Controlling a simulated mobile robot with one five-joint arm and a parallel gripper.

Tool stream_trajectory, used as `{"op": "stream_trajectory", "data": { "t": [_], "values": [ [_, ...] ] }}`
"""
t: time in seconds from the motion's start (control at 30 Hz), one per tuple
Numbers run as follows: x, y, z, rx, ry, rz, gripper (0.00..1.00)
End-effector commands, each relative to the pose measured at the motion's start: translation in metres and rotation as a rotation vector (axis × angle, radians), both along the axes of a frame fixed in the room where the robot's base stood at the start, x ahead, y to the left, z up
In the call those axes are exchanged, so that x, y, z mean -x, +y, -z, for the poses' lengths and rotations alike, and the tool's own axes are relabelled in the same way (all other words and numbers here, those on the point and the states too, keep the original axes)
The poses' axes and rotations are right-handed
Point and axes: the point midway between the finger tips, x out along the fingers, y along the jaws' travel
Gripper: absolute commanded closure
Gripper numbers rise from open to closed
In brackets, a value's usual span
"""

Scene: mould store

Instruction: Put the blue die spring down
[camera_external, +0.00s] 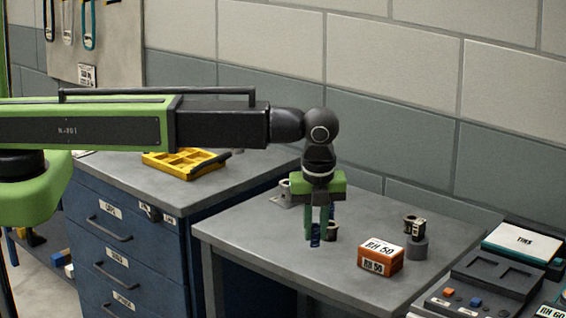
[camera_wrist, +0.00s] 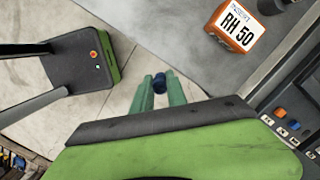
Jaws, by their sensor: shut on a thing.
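The blue die spring (camera_external: 315,236) is held upright between the green fingers of my gripper (camera_external: 317,232). My gripper points down over the grey bench top (camera_external: 270,245) and is shut on the spring. In the external view the spring's lower end is close to the bench surface; I cannot tell whether it touches. In the wrist view the spring (camera_wrist: 158,86) shows as a small dark blue end between the fingertips (camera_wrist: 159,88). The fingers hide part of it.
An orange RH 50 box (camera_external: 381,256) stands right of my gripper, near a tagged dark part on a grey cylinder (camera_external: 417,247). A yellow tray (camera_external: 187,163) lies on the left cabinet. The bench's front left is clear.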

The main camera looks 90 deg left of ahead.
Motion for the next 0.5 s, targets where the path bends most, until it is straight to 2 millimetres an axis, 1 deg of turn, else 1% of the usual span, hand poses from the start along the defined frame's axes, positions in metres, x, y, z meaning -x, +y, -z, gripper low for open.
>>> {"op": "stream_trajectory", "data": {
  "t": [0.03, 0.2, 0.5],
  "values": [
    [0.004, -0.006, -0.008, 0.0, 0.0, 0.001, 1.0],
    [0.009, -0.016, -0.011, 0.0, 0.0, 0.0, 1.0],
    [0.009, -0.016, -0.011, 0.0, 0.001, -0.003, 1.0]
  ]
}}
